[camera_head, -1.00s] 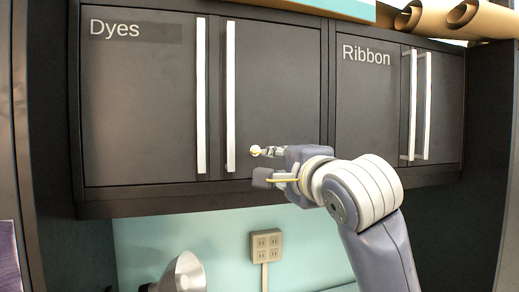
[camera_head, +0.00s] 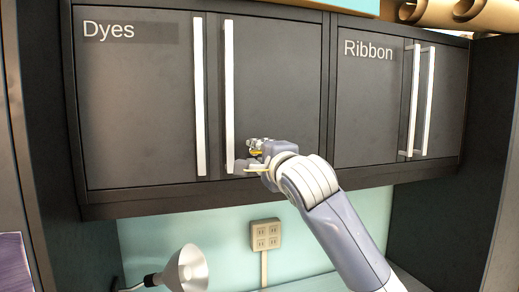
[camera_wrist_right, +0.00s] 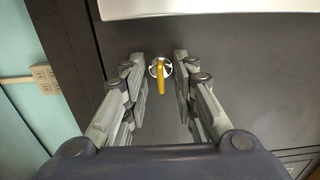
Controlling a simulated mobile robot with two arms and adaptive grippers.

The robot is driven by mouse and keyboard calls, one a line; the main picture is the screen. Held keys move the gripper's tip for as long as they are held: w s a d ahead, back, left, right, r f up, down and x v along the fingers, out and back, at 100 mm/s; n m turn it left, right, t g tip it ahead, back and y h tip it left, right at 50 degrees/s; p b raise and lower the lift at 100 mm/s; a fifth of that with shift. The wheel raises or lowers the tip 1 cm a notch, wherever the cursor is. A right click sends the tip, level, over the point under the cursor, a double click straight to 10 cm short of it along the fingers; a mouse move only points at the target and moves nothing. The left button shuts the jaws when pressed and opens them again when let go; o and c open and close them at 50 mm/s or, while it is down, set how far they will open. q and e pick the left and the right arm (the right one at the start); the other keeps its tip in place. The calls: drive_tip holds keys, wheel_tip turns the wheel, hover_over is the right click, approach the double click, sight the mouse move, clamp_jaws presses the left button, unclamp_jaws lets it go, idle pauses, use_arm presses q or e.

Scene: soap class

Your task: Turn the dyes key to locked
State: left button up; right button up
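The dyes cabinet (camera_head: 140,120) is a dark wall cabinet with two closed doors and long pale handles. In the right wrist view the yellow key (camera_wrist_right: 160,78) sits in a round silver lock on the dark door. My right gripper (camera_wrist_right: 160,88) is open, with one finger on each side of the key and a visible gap to both. In the head view my right gripper (camera_head: 251,157) is at the lower part of the right dyes door, just right of its handle, and hides the lock. My left gripper is not in view.
The dyes door handle (camera_head: 229,100) is close to the left of my right gripper. The ribbon cabinet (camera_head: 365,110) is to the right. A lamp (camera_head: 186,269) and a wall outlet (camera_head: 266,235) are below the cabinets.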

clamp_jaws()
